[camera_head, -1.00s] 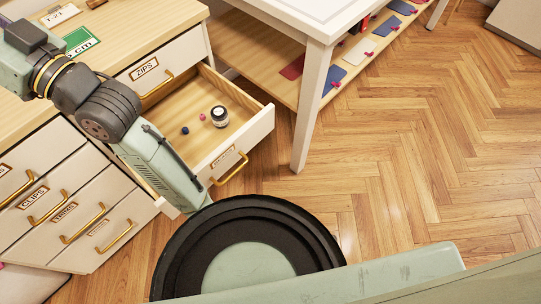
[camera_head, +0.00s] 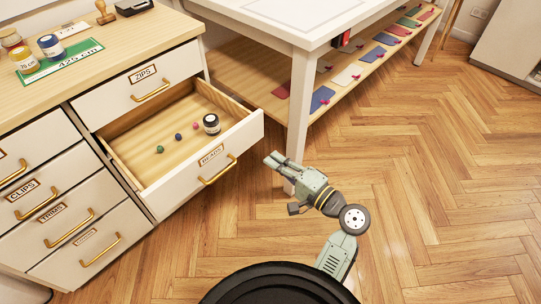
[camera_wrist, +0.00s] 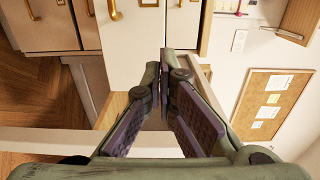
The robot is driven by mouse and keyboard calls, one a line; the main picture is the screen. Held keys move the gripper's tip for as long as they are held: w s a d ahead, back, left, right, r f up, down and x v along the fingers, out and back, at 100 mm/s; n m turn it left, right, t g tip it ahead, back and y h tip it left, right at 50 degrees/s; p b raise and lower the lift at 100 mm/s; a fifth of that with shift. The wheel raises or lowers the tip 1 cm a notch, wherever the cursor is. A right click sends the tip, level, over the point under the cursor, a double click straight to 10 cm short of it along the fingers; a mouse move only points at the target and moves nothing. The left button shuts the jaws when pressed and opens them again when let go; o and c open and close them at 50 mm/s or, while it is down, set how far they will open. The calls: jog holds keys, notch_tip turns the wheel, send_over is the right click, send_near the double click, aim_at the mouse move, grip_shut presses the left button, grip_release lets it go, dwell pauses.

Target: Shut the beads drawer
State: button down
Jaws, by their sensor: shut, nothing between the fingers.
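The beads drawer (camera_head: 205,170), white with a brass handle (camera_head: 218,170) and a "BEADS" label, stands pulled out of the cabinet under the zips drawer (camera_head: 150,84). Inside lie a few small coloured beads (camera_head: 178,136) and a small jar with a dark lid (camera_head: 211,124). My gripper (camera_head: 268,159) is shut and empty, just right of the drawer front's right end in the head view. I cannot tell whether it touches the drawer. In the wrist view the fingers (camera_wrist: 162,78) point toward the cabinet fronts.
The clips drawer (camera_head: 38,199) and trims drawer (camera_head: 68,226) are shut. Jars and a green card (camera_head: 62,62) lie on the cabinet top. A white table (camera_head: 296,120) with a low shelf stands close behind my gripper. The wooden floor (camera_head: 440,170) to the right is clear.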

aim_at(235, 133)
jog(key=p+x, duration=0.3)
jog(key=x, duration=0.9)
jog(key=shift+w+a, duration=0.15)
jog(key=shift+w, duration=0.05)
jog(key=b+x, duration=0.6)
jog(key=x, duration=2.1)
jog(key=shift+w+a, duration=0.15)
jog(key=shift+a, duration=0.1)
jog(key=shift+b+x, duration=0.3)
jog(key=shift+x, duration=0.5)
jog(key=shift+r, duration=0.2)
jog(key=shift+w+r, duration=0.1)
jog(key=shift+r, duration=0.05)
